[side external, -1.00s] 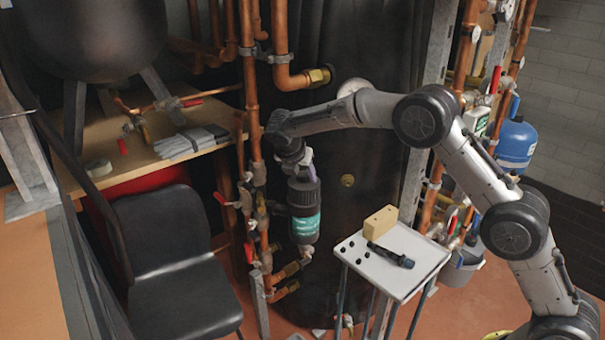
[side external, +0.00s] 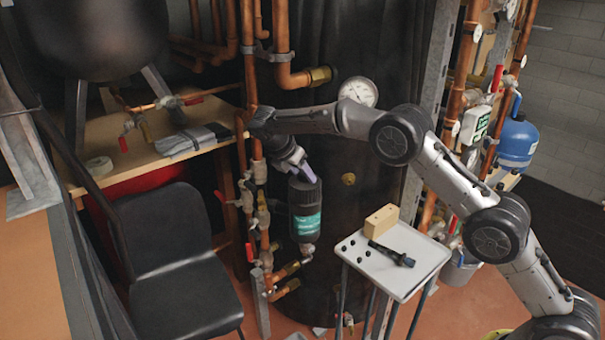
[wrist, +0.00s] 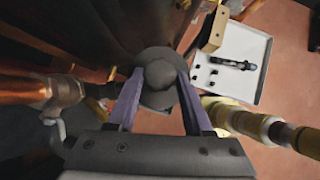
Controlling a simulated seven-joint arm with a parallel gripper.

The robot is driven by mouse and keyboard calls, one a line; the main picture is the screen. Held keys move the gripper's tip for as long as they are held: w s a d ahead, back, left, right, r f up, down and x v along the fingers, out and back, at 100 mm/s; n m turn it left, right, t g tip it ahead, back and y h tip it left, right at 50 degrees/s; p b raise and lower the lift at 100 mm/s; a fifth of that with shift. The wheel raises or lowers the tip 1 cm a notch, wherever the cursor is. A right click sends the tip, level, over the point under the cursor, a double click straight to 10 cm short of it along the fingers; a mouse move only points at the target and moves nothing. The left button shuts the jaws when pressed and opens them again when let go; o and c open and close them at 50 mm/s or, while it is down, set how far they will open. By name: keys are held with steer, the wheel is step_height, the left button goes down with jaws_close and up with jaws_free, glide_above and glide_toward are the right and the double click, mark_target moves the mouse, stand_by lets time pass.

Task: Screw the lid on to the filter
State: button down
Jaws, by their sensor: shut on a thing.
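The filter (side external: 306,222) is a black upright cylinder with a teal label, mounted beside the copper pipes in the side view. Its black lid (side external: 304,187) sits on top. In the wrist view the lid's round dark knob (wrist: 161,74) lies between my two purple fingers. My gripper (side external: 307,175) comes down at a tilt from the upper left and is shut on the lid; it also shows in the wrist view (wrist: 160,76). The seam between lid and filter is too small to judge, so I cannot tell how tightly they are joined.
A small white table (side external: 405,285) stands right of the filter, with a wooden block (side external: 381,220), a black tool (side external: 391,254) and several small black pieces. Copper pipes (side external: 254,110) rise close on the left. A black chair (side external: 180,270) stands at front left.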

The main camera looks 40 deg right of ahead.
steer(key=shift+r, duration=0.15)
steer(key=shift+w+m+g, duration=0.2)
steer(key=shift+m+g, duration=0.4)
steer(key=shift+m, duration=0.4)
steer(key=shift+m+g, duration=0.4)
steer(key=shift+m, duration=0.4)
steer(key=c, duration=0.6)
jaws_free()
steer(key=o, duration=0.4)
